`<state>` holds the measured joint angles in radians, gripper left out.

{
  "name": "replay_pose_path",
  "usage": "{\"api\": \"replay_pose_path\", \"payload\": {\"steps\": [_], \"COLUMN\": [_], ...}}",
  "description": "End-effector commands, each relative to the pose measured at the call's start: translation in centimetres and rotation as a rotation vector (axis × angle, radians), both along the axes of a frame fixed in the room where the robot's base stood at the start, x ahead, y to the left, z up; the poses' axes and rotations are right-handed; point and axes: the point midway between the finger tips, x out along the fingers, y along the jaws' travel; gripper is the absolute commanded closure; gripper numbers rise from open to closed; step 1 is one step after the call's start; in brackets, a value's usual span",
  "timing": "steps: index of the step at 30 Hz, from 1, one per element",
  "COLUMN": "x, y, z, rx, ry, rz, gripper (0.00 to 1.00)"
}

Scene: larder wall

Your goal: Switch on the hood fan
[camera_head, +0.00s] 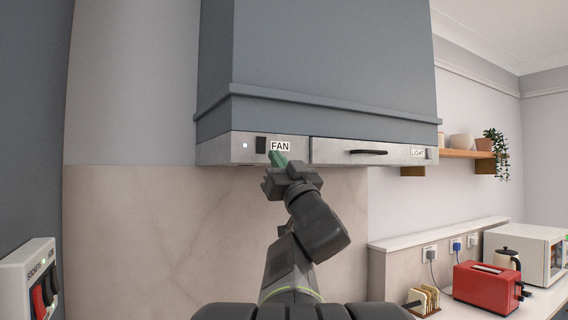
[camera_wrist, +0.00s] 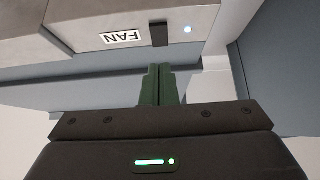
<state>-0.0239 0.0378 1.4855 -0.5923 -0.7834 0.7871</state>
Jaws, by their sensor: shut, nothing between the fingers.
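The hood (camera_head: 320,70) is a grey canopy with a metal front strip. On the strip's left are a small round white light (camera_head: 245,145), a dark rocker switch (camera_head: 261,145) and a FAN label (camera_head: 280,146). My gripper (camera_head: 277,158) has green fingers and is shut and empty, just below and right of the switch in the head view. In the wrist view the fingers (camera_wrist: 157,85) point toward the dark switch (camera_wrist: 160,33), with the FAN label (camera_wrist: 122,39) and the lit white dot (camera_wrist: 187,29) beside it. I cannot tell whether the fingertips touch the switch.
A drawer-like panel with a dark handle (camera_head: 368,152) and a LIGHT label (camera_head: 418,153) with a switch sit further right on the strip. A switch box (camera_head: 30,285) is at lower left. A red toaster (camera_head: 487,287) and a microwave (camera_head: 528,250) stand on the right counter.

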Motion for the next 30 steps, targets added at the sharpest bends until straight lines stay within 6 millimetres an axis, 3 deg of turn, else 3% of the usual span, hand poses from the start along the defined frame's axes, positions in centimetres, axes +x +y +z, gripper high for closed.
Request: {"api": "replay_pose_path", "payload": {"steps": [6,15,30], "x": [-2.0,-4.4,-4.8], "y": [-1.4,-2.8,-3.0], "z": [-3.5,-6.9,-7.4], "rx": [0.0,0.0,0.0], "ry": [0.002,0.001,0.001], "rz": [-0.004,-0.003,-0.001], "gripper": [1.0,1.0,1.0]}}
